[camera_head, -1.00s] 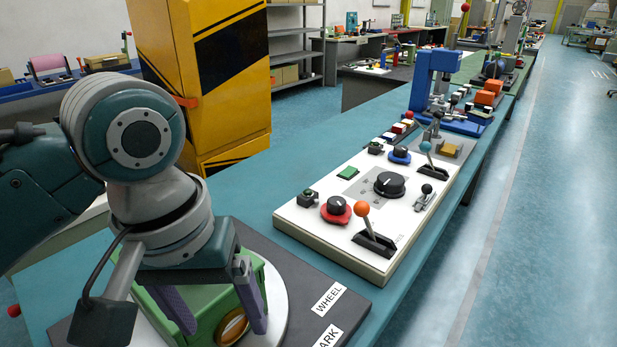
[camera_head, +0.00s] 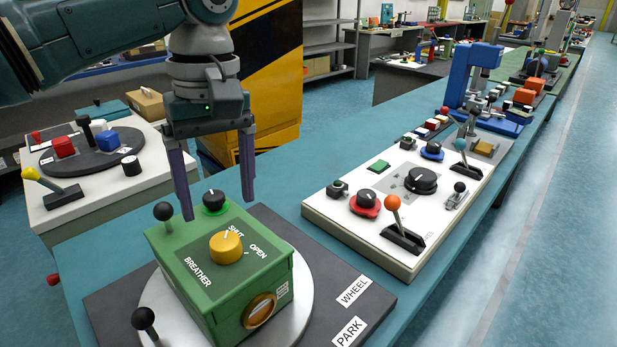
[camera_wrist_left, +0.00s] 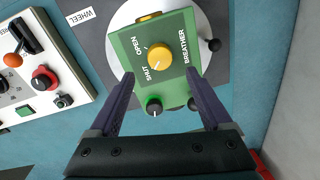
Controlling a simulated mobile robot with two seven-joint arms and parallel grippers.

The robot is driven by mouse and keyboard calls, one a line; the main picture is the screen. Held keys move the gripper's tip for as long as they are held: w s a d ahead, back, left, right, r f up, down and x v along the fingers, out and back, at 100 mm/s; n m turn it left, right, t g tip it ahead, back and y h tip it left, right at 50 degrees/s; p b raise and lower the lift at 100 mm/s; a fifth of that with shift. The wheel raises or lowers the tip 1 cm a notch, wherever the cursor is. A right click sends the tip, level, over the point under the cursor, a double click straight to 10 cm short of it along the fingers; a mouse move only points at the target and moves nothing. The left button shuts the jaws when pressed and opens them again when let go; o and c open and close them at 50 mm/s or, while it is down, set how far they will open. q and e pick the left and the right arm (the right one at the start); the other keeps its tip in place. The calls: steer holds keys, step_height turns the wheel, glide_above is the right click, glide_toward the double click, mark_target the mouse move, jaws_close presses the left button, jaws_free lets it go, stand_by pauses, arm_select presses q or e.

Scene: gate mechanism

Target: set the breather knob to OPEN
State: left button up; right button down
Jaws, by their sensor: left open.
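The breather knob (camera_head: 226,247) is a round yellow knob on the top of a green box (camera_head: 169,262), with the words SHUT, OPEN and BREATHER around it. A short pale mark shows on its SHUT side. The knob also shows in the left wrist view (camera_wrist_left: 159,57), ahead of and between the fingertips. My left gripper (camera_head: 218,210) is open and empty, its purple fingers pointing down over the far part of the box, apart from the knob. In the left wrist view the open fingers (camera_wrist_left: 160,77) reach toward the box. My right gripper is not in view.
A black knob on a green base (camera_head: 214,201) and a black ball lever (camera_head: 164,213) stand near the fingers. The box sits on a pale round plate (camera_head: 303,300) over a dark board marked WHEEL and PARK. A white control panel (camera_head: 330,213) stands to the right.

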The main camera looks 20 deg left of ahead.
mark_target(225, 240)
arm_select(q)
steer(key=f, duration=0.6)
steer(key=shift+s+a+f+b, duration=0.1)
steer(key=shift+s+f+b, duration=0.1)
steer(key=shift+f+b, duration=0.15)
steer(key=shift+c, duration=0.3)
jaws_close()
